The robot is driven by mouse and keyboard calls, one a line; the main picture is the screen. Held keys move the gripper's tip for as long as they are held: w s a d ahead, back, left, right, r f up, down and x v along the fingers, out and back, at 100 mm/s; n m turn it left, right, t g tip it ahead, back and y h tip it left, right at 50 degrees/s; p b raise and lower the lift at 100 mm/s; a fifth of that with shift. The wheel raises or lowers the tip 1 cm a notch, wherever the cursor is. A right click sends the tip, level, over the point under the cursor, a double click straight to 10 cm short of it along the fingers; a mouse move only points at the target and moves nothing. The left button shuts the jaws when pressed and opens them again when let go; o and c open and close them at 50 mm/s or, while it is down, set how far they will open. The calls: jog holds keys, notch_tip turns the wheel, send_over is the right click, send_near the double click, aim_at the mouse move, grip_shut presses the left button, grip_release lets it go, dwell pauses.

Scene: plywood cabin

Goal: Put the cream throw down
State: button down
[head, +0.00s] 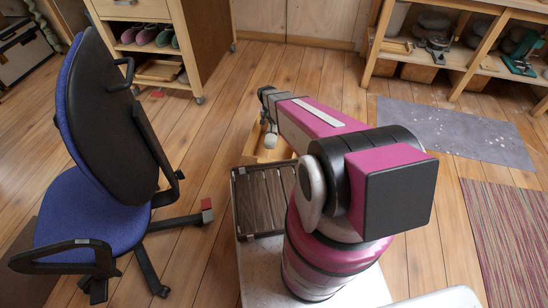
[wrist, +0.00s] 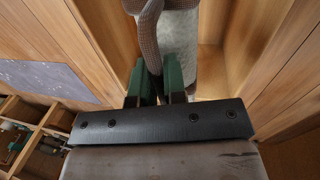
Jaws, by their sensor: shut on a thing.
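My gripper (wrist: 160,82) has dark green fingers shut on the cream throw (wrist: 150,38). The throw looks greyish-beige and knitted, bunched in a narrow fold between the fingers and stretching beyond them. In the head view a small pale part of the throw (head: 271,139) hangs below the gripper. The fingers themselves are hidden there. The throw is over or in front of a light wooden box (head: 272,153); I cannot tell whether it touches the box. My arm hides part of this area.
A dark slatted rack (head: 262,199) lies nearer, below the box. A blue office chair (head: 95,210) stands at left. A wooden cabinet (head: 205,45) and open shelving (head: 455,60) stand behind. A grey mat (head: 455,130) and striped rug (head: 510,235) lie at right.

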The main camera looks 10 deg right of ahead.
aim_at(274, 135)
jog(key=shift+m, duration=0.3)
jog(key=f, duration=0.3)
jog(key=s+f, duration=0.1)
jog(key=f, duration=0.4)
jog(key=shift+s+f, duration=0.4)
notch_tip(274, 135, down, 10)
jog(key=c, duration=1.2)
grip_release()
jog(key=shift+f, duration=0.1)
